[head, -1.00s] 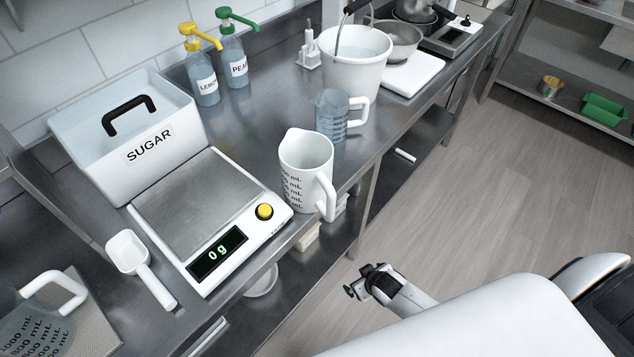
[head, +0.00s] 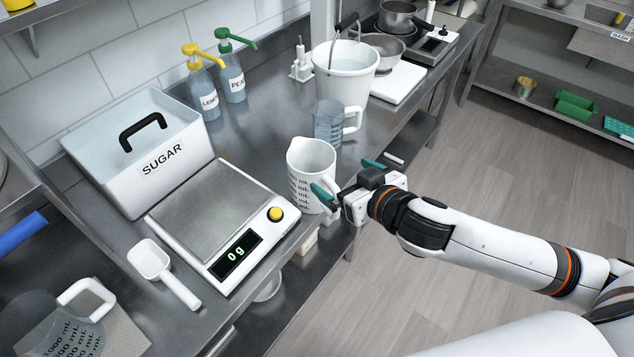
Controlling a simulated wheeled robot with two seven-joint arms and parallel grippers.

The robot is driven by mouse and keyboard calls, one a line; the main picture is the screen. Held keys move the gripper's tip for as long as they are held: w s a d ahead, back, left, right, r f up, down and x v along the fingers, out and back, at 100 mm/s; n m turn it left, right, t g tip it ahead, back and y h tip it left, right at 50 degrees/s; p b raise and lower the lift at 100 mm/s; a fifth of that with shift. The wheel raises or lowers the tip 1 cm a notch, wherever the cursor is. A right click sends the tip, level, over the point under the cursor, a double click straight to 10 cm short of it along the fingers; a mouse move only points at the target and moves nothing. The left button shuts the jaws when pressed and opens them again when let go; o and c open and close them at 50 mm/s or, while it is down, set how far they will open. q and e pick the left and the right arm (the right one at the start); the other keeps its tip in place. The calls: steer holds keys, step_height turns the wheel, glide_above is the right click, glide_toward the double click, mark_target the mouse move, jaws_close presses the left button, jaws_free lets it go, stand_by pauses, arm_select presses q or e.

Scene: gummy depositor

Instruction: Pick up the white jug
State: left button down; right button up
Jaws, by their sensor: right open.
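The white jug (head: 309,169) stands upright near the front edge of the steel counter, with dark volume marks on its side. One finger lies in front of the jug's right side and the other lies beyond, to the right of the jug. I cannot tell whether the fingers touch the jug or its handle. My left gripper is not in view.
A clear jug (head: 328,125) stands just behind the white jug. A scale (head: 205,212) reading 0 g sits to its left, with the sugar box (head: 140,160) behind. A white scoop (head: 160,268) lies at the front left. A white bucket (head: 344,82) stands further back.

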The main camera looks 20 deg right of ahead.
steer(key=p+x, duration=0.1)
steer(key=x, duration=0.3)
steer(key=shift+w+f, duration=0.15)
steer(key=shift+w, duration=0.2)
steer(key=p+x, duration=0.1)
steer(key=x, duration=0.1)
steer(key=p+x, duration=0.1)
steer(key=x, duration=0.2)
steer(key=shift+s+d+f, duration=0.1)
steer(key=shift+f, duration=0.3)
